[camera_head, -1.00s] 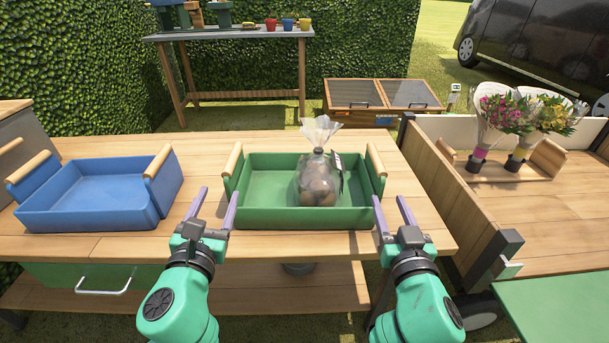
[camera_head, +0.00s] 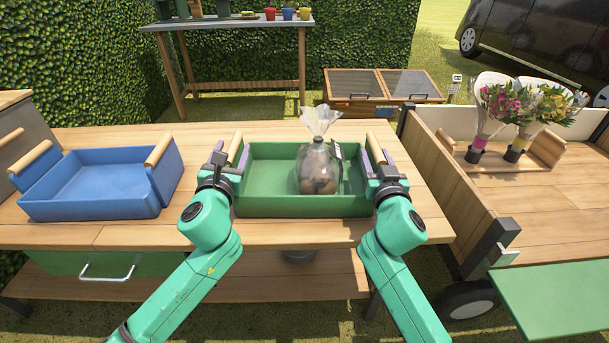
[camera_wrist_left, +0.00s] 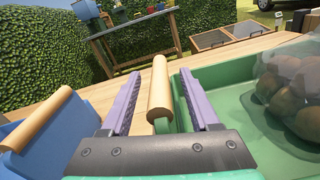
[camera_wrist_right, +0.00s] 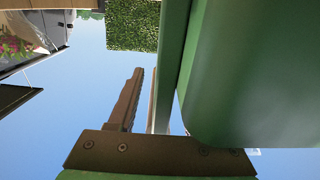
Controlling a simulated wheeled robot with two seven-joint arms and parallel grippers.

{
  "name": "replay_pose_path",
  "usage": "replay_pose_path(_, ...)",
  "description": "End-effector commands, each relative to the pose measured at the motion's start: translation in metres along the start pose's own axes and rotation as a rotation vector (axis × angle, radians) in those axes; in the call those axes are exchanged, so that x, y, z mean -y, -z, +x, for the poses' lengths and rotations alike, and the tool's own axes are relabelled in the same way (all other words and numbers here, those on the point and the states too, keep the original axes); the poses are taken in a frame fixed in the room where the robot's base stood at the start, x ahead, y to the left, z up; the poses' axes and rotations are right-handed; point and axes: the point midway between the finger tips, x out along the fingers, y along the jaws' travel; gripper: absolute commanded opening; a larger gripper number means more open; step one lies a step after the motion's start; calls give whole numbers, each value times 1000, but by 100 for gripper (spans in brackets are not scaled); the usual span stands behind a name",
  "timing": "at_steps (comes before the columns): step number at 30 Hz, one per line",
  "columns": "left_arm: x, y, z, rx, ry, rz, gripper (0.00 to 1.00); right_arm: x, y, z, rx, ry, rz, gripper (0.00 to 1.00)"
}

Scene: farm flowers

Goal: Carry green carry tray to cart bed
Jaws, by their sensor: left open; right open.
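The green carry tray (camera_head: 275,205) sits on the wooden table, with a wooden handle at each short end and a clear bag of round brown items (camera_head: 317,170) inside. My left gripper (camera_head: 228,160) is open at the tray's left handle. In the left wrist view its purple fingers stand on both sides of that handle (camera_wrist_left: 160,92), which lies between them. My right gripper (camera_head: 379,160) is open at the tray's right handle (camera_head: 375,149); the right wrist view shows the tray's green wall (camera_wrist_right: 232,75) close to the fingers. The cart bed (camera_head: 540,207) is at the right.
A blue tray (camera_head: 90,205) stands on the table to the left. On the cart bed, a wooden carrier (camera_head: 480,170) holds two bouquets at the back; the front planks are bare. The cart's wooden side wall (camera_head: 455,182) stands between table and bed.

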Motion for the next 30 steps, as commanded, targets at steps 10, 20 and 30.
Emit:
replay_pose_path(10, 0, 0, 16, 0, 1, -1, 62, 0, 0, 16, 0, 1, 2, 50)
replay_pose_path(20, 0, 0, 16, 0, 1, -1, 0, 0, 0, 16, 0, 1, 1, 0)
replay_pose_path(30, 0, 0, 16, 0, 1, -1, 0, 0, 0, 16, 0, 1, 1, 0)
